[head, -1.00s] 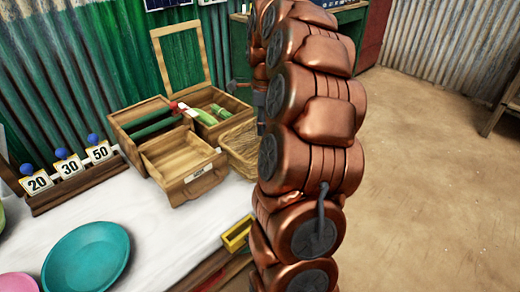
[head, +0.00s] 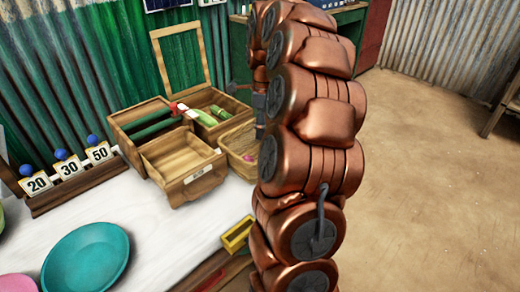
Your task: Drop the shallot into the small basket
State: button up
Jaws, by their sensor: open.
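A small pink-purple thing, which looks like the shallot (head: 251,156), lies inside the small woven basket (head: 226,143), towards its right side. The basket stands to the right of the wooden boxes, and its right part is hidden behind my copper arm. My gripper (head: 260,108) shows only as a narrow dark grey strip at the arm's left edge, above the basket. It is open and apart from the shallot. Most of it is hidden behind the arm.
Wooden boxes (head: 194,190) stand left of the basket, one behind holding green and red-tipped things. A yellow tray (head: 236,236), a teal bowl (head: 86,262) and number cards (head: 70,168) are on the white table. The floor at right is clear.

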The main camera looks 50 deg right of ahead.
notch_tip(320, 180, up, 12)
dwell(0.6)
jog(key=shift+f, duration=0.1)
dwell(0.4)
jog(key=s+a+f+n+g, duration=0.1)
jog(key=s+a+f+n, duration=0.15)
jog(key=a+n, duration=0.65)
jog(key=s+a+f+n, duration=0.25)
jog(key=a+n, duration=0.35)
jog(key=a, duration=0.6)
jog(key=s+a+f+n+g, duration=0.1)
jog(key=s+a+f+n, duration=0.5)
jog(key=s+n, duration=0.3)
jog(key=s+a+f+n+g, duration=0.1)
jog(key=s+a+f+n, duration=0.5)
jog(key=s, duration=0.4)
notch_tip(320, 180, up, 20)
jog(key=t+p, duration=0.1)
jog(key=p, duration=1.7)
jog(key=shift+d, duration=0.2)
jog(key=shift+f, duration=0.15)
